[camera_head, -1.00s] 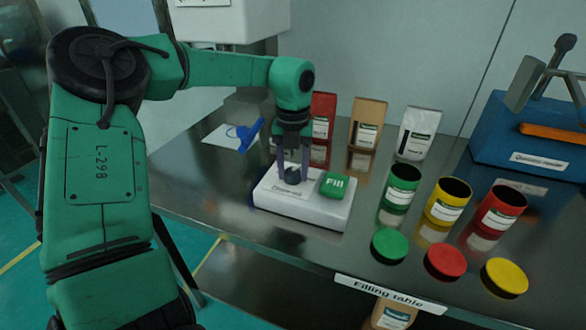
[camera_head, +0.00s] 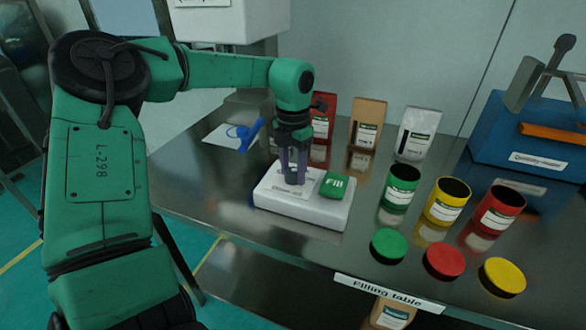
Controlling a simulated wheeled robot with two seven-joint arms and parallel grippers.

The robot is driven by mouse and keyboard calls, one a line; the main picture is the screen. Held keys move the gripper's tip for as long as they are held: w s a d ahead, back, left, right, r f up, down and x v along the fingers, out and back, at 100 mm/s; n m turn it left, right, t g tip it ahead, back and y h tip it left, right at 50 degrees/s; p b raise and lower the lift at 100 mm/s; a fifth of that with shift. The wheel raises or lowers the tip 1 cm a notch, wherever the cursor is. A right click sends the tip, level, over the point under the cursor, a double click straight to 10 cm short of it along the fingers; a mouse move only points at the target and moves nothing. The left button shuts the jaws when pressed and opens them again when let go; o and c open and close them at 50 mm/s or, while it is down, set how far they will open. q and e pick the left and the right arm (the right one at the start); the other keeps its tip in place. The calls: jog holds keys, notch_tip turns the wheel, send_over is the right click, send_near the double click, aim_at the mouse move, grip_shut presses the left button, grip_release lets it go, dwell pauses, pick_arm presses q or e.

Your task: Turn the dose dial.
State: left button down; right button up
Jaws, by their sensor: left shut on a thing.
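The dose dial (camera_head: 291,178) is a small dark knob on top of the white dosing box (camera_head: 303,208), which stands on the metal filling table. My left gripper (camera_head: 292,180) points down over the box and is shut on the dial, its fingers at the dial's sides. The fingers partly hide the dial, and no mark on it can be made out. The green Fill button (camera_head: 335,185) is on the same box, just right of the dial. My right gripper is not in view.
Right of the box stand open green (camera_head: 402,185), yellow (camera_head: 447,201) and red (camera_head: 498,210) jars, with lids in front. Red, brown (camera_head: 367,123) and white (camera_head: 417,134) bags stand behind. A blue machine (camera_head: 530,140) is at the back right. A blue clip item (camera_head: 250,134) lies left.

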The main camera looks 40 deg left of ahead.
aim_at(293, 170)
pick_arm(q)
jog(key=shift+w+r, duration=0.1)
jog(key=shift+r, duration=0.05)
jog(key=shift+c, duration=1.5)
grip_release()
notch_tip(293, 170, up, 14)
jog(key=p, duration=0.1)
jog(key=shift+r, duration=0.2)
